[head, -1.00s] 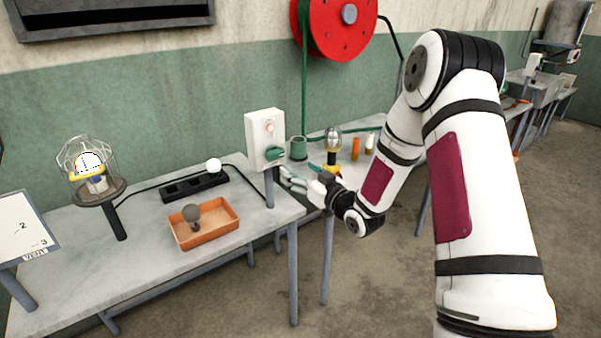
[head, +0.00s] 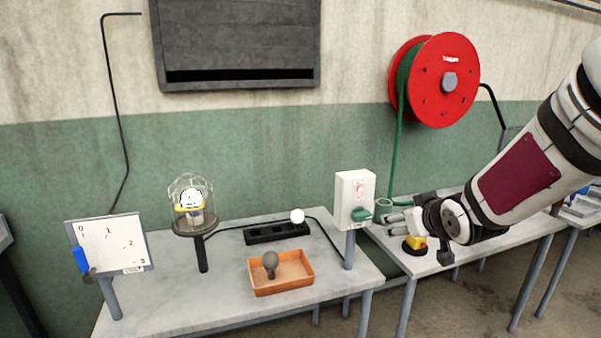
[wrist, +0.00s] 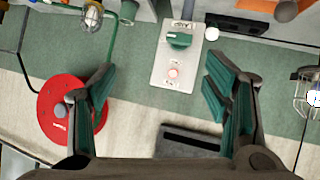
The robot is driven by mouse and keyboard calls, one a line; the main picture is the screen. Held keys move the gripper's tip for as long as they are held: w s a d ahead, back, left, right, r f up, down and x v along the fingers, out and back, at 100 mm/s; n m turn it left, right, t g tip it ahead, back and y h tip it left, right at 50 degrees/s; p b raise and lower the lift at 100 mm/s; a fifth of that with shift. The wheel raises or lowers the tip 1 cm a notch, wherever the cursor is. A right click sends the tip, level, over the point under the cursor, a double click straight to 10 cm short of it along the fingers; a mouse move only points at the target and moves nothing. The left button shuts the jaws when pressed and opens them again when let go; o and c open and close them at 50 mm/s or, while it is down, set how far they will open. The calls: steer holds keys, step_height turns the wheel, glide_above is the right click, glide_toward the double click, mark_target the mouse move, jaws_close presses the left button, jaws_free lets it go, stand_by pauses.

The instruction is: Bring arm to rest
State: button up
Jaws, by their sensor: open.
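My gripper (head: 400,217) is at the right in the head view, beside the white switch box (head: 352,190) with its green knob (head: 361,214). In the wrist view my gripper (wrist: 172,95) has its green-padded fingers spread wide, with nothing between them. The switch box (wrist: 176,62) shows beyond the fingertips, with the green knob (wrist: 180,40) and a round pinkish button (wrist: 173,73). The fingers look apart from the knob. My arm reaches in from the right side of the head view.
On the table (head: 215,305) are an orange tray (head: 262,291) holding a dark bulb, a black socket strip (head: 262,236) with a white bulb (head: 297,216), and a lit caged lamp (head: 190,205). A dial board (head: 115,255) stands left. A red hose reel (head: 435,80) hangs on the wall.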

steer(key=s+a+r+m+g, duration=0.1)
steer(key=s+a+r+g, duration=0.1)
steer(key=s, duration=1.4)
steer(key=s+a+r+m+g, duration=0.1)
steer(key=s+g, duration=0.3)
steer(key=s, duration=1.3)
steer(key=shift+a+r+m+g, duration=0.4)
steer(key=shift+a, duration=0.3)
